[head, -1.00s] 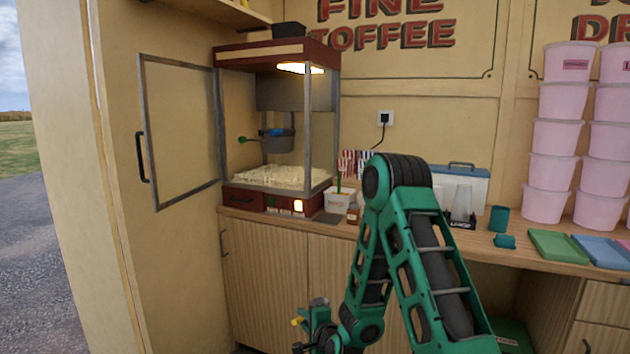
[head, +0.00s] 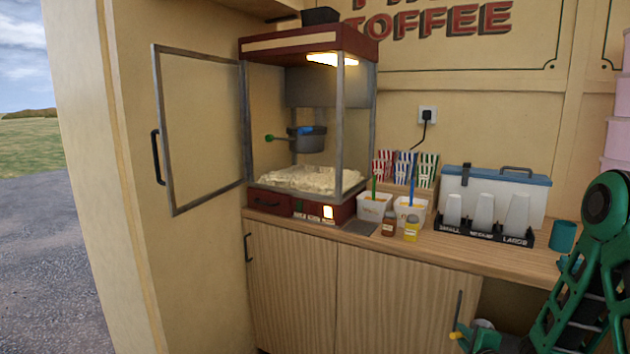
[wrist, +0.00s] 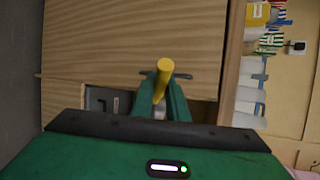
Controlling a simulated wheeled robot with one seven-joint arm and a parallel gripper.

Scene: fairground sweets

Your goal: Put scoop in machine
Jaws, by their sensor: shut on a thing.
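The popcorn machine (head: 308,47) stands on the counter in the head view, with a dark red top and base. Its framed glass door (head: 168,210) is swung open to the left. A heap of popcorn (head: 310,180) lies inside, below a hanging kettle (head: 308,139). My gripper (wrist: 163,98) is shut on a yellow-handled tool, apparently the scoop (wrist: 164,68); its yellow end also shows in the head view (head: 456,336). It is low in front of the cupboards, below and right of the machine. Most of the scoop's body is hidden.
The counter (head: 465,248) right of the machine holds two white tubs (head: 374,208), two small bottles (head: 389,224), striped boxes (head: 404,168), a cup rack (head: 484,234) and a blue-lidded box (head: 500,190). Cupboard doors (head: 295,280) are below. The ground left of the open door is clear.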

